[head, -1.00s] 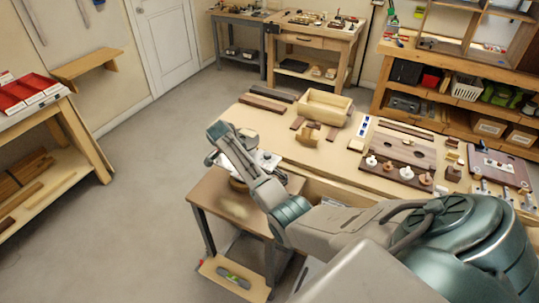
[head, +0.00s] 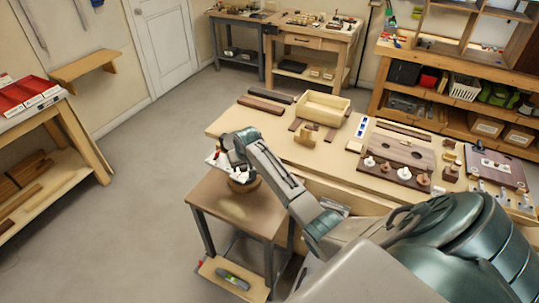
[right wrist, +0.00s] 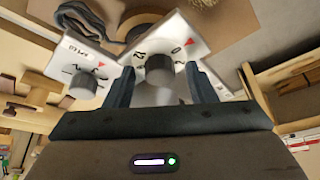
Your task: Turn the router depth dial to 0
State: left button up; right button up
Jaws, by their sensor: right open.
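The router depth dial is a dark grey round knob (right wrist: 160,69) on a white plate (right wrist: 203,32) marked with a 0, other numbers and a red triangle. I cannot tell which number the knob points to. My right gripper (right wrist: 158,75) is open, its dark fingers on either side of the knob in the right wrist view; contact is not clear. In the head view my right gripper (head: 224,158) is over the small side table, mostly hidden by its own wrist, beside a white plate (head: 212,161). My left gripper is not in view.
A second white plate (right wrist: 75,60) labelled SPEED carries another grey knob (right wrist: 83,86), close left of the dial. A round wooden piece (head: 245,185) sits on the small side table (head: 240,212). The long workbench (head: 280,140) stands behind it.

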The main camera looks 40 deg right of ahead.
jog(key=b+v, duration=0.4)
jog(key=v, duration=0.7)
jog(key=s+a+f+n+b, duration=0.1)
jog(key=s+a+f, duration=0.1)
jog(key=s+f, duration=0.5)
jog(key=s+a+f+n+b, duration=0.1)
jog(key=s+a+f, duration=0.2)
jog(key=s+f, duration=0.4)
jog(key=s+a+f+n+g, duration=0.1)
jog(key=s+a+f, duration=0.2)
jog(key=f, duration=1.4)
jog(key=s, duration=0.4)
jog(key=shift+b, duration=0.4)
jog(key=shift+d+f, duration=0.1)
jog(key=s+f+g+b, duration=0.1)
jog(key=s+f+b, duration=0.1)
jog(key=s+f, duration=0.7)
jog(key=s+f+b, duration=0.2)
jog(key=s+f, duration=0.4)
jog(key=f, duration=0.7)
jog(key=s+f+g+b, duration=0.1)
jog(key=s+f+b, duration=0.1)
jog(key=s+f, duration=0.7)
jog(key=s+a+f+n+b, duration=0.1)
jog(key=s+a+f, duration=0.1)
jog(key=s+f, duration=0.6)
jog(key=s, duration=0.3)
jog(key=shift+s+f+y+b, duration=0.15)
jog(key=shift+s+y+b, duration=0.15)
jog(key=shift+b, duration=0.05)
